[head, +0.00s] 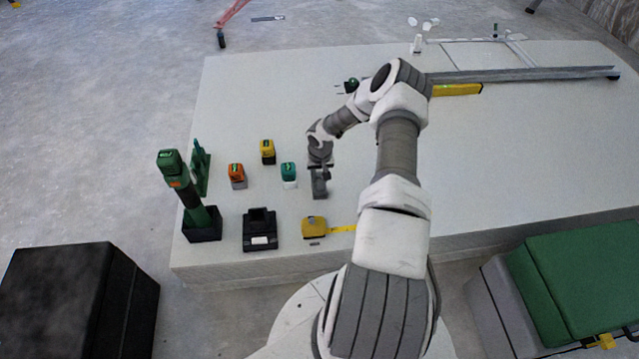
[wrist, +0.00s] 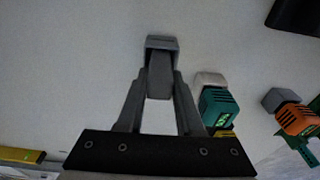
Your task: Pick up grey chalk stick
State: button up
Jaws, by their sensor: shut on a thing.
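My gripper (wrist: 160,80) points down over the pale table (head: 480,140), and in the head view (head: 319,178) it is left of centre. Its two fingers are closed on a grey block-like piece, which I take for the grey chalk stick (wrist: 162,43). The piece sits between the fingertips and its wider end shows beyond them in the wrist view. In the head view its grey colour blends with my gripper, so its outline is hard to make out. I cannot tell whether it touches the table.
A teal battery (head: 288,172) stands just left of my gripper, with orange (head: 237,175) and yellow (head: 267,151) batteries farther left. A black charger (head: 260,229) and yellow tape measure (head: 314,227) lie near the front edge. A green tool (head: 190,200) stands at left.

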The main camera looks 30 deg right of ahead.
jog(key=shift+r, duration=0.1)
grip_shut()
jog(key=r, duration=0.1)
jog(key=r+p, duration=0.1)
jog(key=r, duration=0.1)
jog(key=d+r+p, duration=0.1)
jog(key=r, duration=0.1)
jog(key=shift+s, duration=0.3)
jog(key=s+d+r+p, duration=0.3)
jog(key=s+d+r, duration=0.3)
jog(key=s+d, duration=0.1)
jog(key=shift+d, duration=0.45)
jog(key=shift+d+f, duration=0.1)
